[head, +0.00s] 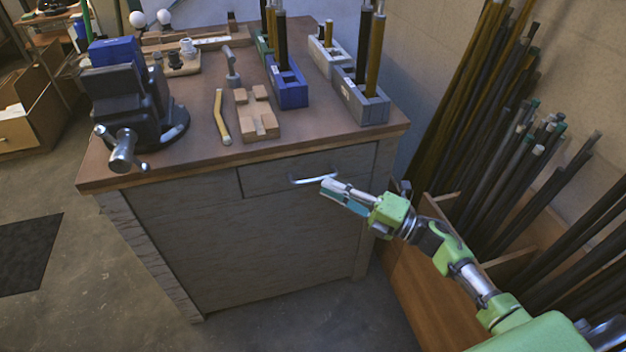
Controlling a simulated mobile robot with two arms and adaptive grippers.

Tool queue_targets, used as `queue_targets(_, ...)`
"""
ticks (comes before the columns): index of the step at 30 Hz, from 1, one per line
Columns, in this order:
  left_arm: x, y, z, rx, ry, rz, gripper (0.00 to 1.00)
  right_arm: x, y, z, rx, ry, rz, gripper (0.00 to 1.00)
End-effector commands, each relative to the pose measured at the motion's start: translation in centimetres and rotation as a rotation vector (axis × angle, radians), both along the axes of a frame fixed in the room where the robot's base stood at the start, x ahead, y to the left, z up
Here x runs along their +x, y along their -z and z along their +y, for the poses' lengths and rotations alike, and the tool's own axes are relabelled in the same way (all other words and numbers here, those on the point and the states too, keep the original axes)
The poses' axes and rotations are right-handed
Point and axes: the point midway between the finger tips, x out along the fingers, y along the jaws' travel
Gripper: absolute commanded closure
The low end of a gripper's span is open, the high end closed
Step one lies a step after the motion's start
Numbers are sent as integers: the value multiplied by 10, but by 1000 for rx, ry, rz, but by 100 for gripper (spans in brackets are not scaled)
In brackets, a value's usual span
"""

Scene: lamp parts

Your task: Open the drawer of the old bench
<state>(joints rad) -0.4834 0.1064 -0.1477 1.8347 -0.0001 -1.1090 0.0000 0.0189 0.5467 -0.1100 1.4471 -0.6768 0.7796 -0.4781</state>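The old bench (240,230) stands in the middle of the head view, with a brown top and worn grey front. Its drawer (270,175) is under the top at the right side, and its front looks flush with the bench. A curved metal handle (303,181) is on the drawer front. My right gripper (328,188) is at the right end of the handle, its fingertips close to it or touching it. I cannot tell whether the fingers are around the handle or how far apart they are. My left gripper is not in view.
A dark vise (125,100) overhangs the bench's front left. A wooden bin (405,285) of long rods is at right. Floor in front is clear.

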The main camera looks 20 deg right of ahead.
Motion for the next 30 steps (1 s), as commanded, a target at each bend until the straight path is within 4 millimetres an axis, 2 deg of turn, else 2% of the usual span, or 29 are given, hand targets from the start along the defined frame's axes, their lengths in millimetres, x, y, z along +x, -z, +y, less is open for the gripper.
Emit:
queue_targets(3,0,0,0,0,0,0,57,18,-4,16,3,-1,-2,85)
queue_targets(10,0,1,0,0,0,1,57,36,-7,34,2,1,0,85)
queue_targets(21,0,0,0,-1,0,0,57,40,-6,37,1,1,2,85)
queue_targets(23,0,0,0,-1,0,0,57,39,-6,37,1,1,2,100)
queue_targets(30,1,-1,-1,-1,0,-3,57,39,-6,37,1,1,2,100)
